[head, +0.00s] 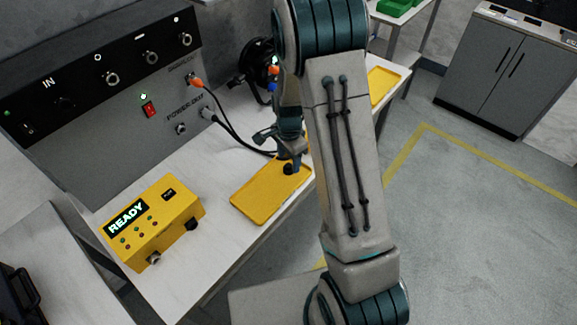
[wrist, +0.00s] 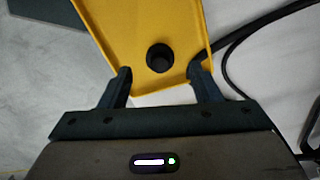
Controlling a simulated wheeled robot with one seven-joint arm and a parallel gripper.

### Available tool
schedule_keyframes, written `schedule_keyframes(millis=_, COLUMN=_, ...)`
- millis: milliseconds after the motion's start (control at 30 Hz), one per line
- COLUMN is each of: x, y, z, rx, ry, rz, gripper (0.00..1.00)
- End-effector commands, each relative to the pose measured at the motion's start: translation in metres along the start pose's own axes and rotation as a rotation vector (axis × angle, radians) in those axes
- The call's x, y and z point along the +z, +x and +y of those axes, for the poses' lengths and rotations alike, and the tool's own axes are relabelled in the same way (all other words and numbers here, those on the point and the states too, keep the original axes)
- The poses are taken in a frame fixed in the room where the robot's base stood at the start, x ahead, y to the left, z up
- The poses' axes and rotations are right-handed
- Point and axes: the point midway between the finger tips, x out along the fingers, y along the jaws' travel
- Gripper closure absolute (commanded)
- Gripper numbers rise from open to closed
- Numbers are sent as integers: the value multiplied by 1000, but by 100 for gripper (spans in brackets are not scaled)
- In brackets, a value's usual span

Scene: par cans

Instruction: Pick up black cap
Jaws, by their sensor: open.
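The black cap (wrist: 160,57) is a small round dark piece on the yellow tray (wrist: 118,22), near the tray's end in the wrist view. In the head view the cap (head: 288,169) shows as a dark spot at the right part of the tray (head: 262,204), just below my gripper. My gripper (wrist: 160,80) is open in the wrist view, its two fingers apart with nothing between their tips. The cap lies slightly beyond the fingertips, centred between them. In the head view my arm hides part of the tray's surroundings.
A yellow box reading READY (head: 150,222) stands left of the tray on the white table (head: 185,270). A grey panel (head: 120,95) with connectors stands behind, its black cables (head: 235,135) running close to the tray. Another yellow tray (head: 383,84) lies farther back.

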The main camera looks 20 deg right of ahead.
Motion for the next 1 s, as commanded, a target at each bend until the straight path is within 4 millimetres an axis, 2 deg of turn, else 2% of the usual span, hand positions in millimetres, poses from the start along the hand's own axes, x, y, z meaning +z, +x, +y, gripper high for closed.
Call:
schedule_keyframes(millis=200, x=1, y=25, z=0, rx=2, ry=1, rz=-1, gripper=43)
schedule_keyframes(millis=533, x=0, y=31, z=0, rx=-1, ry=1, rz=0, gripper=43)
schedule_keyframes(millis=567, x=0, y=31, z=0, rx=-1, ry=0, rz=0, gripper=48)
schedule_keyframes(millis=700, x=0, y=31, z=0, rx=-1, ry=0, rz=0, gripper=87)
schedule_keyframes(millis=733, x=0, y=31, z=0, rx=-1, ry=0, rz=0, gripper=92)
schedule_keyframes(millis=1000, x=0, y=31, z=0, rx=-1, ry=0, rz=0, gripper=92)
